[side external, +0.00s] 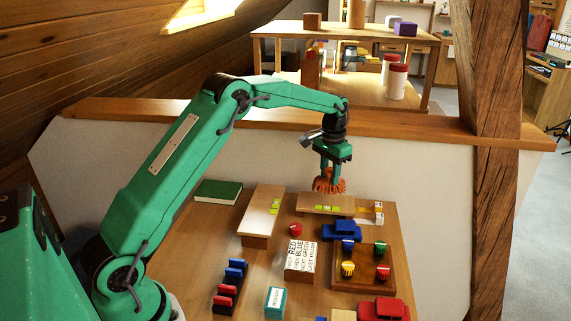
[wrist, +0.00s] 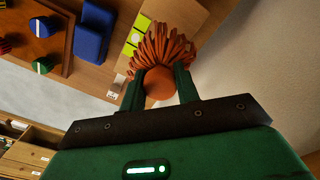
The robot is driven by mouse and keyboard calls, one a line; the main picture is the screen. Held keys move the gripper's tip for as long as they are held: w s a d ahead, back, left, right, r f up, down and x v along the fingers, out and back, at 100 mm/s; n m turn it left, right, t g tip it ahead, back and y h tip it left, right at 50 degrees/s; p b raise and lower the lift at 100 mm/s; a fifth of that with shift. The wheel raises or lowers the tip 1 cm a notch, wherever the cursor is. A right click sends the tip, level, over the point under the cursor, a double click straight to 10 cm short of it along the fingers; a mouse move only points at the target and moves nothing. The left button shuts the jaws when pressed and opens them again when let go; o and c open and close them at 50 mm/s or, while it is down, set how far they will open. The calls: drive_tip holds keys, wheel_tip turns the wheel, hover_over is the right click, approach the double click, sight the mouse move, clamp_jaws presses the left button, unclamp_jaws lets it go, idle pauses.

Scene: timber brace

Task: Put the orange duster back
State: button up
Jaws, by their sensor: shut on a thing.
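The orange duster (side external: 329,186) has a frilled head and a round knob. My gripper (side external: 329,177) points down and is shut on it at the back of the wooden work table (side external: 180,250). In the wrist view the duster's frilled head (wrist: 165,48) fans out beyond the fingers, and its round knob sits between the fingers of my gripper (wrist: 160,84). Just in front of the duster is a low tan block with yellow-green notes (side external: 326,204). I cannot tell whether the duster touches it or hangs above.
A white-topped box (side external: 262,211) and a green book (side external: 218,191) lie to the left. A low wall (side external: 420,180) stands behind; a timber post (side external: 490,150) rises at right.

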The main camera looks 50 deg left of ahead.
sight(329, 182)
drive_tip(key=shift+f, duration=2)
drive_tip(key=o, duration=0.9)
drive_tip(key=shift+f, duration=0.15)
drive_tip(key=shift+o, duration=0.2)
wheel_tip(329, 182, up, 12)
drive_tip(key=shift+r, duration=0.2)
